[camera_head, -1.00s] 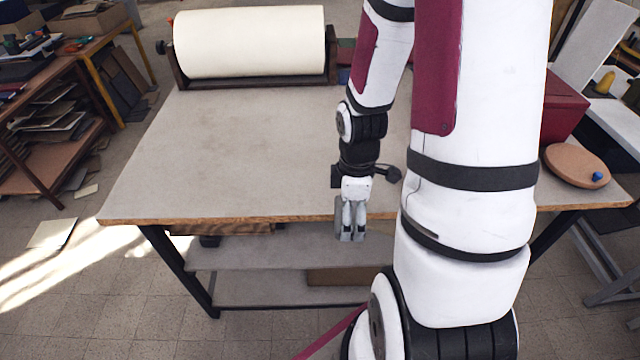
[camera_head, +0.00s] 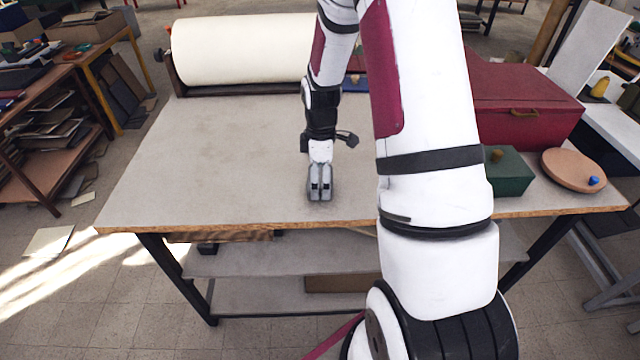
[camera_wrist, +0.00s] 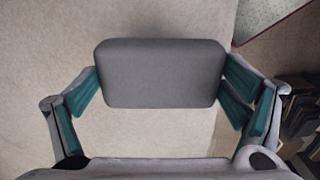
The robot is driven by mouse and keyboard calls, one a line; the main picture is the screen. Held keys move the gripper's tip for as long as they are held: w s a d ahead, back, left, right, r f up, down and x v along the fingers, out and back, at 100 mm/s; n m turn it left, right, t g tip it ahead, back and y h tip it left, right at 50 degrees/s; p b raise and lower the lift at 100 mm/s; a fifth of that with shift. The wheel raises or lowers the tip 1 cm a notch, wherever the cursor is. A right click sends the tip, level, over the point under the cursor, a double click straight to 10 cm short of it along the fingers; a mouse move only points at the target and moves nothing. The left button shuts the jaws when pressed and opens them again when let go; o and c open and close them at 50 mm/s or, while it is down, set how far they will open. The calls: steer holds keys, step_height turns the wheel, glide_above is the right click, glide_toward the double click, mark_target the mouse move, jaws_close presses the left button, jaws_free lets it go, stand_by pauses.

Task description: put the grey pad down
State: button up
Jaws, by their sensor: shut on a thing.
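The grey pad (camera_wrist: 160,73) is a rounded dark grey block in the wrist view, held by its two short ends between the teal finger pads. My gripper (camera_wrist: 162,82) is shut on it. In the head view my gripper (camera_head: 320,188) points down over the front middle of the table (camera_head: 200,170), close to its front edge. The pad is mostly hidden behind the fingers there. I cannot tell whether its underside touches the tabletop.
A large white roll (camera_head: 245,50) on a stand is at the back left. A dark red box (camera_head: 525,105), a green box (camera_head: 508,170) and a round tan board (camera_head: 572,168) with a blue knob are at the right. The tabletop left of my gripper is clear.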

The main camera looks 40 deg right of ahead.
mark_target(320, 185)
steer(key=shift+w+f+p, duration=0.15)
steer(key=shift+f+p, duration=0.1)
steer(key=shift+f, duration=0.55)
steer(key=shift+w+f+p, duration=0.15)
steer(key=shift+f+p, duration=0.1)
steer(key=shift+f, duration=0.5)
steer(key=o, duration=1.2)
steer(key=shift+f, duration=0.25)
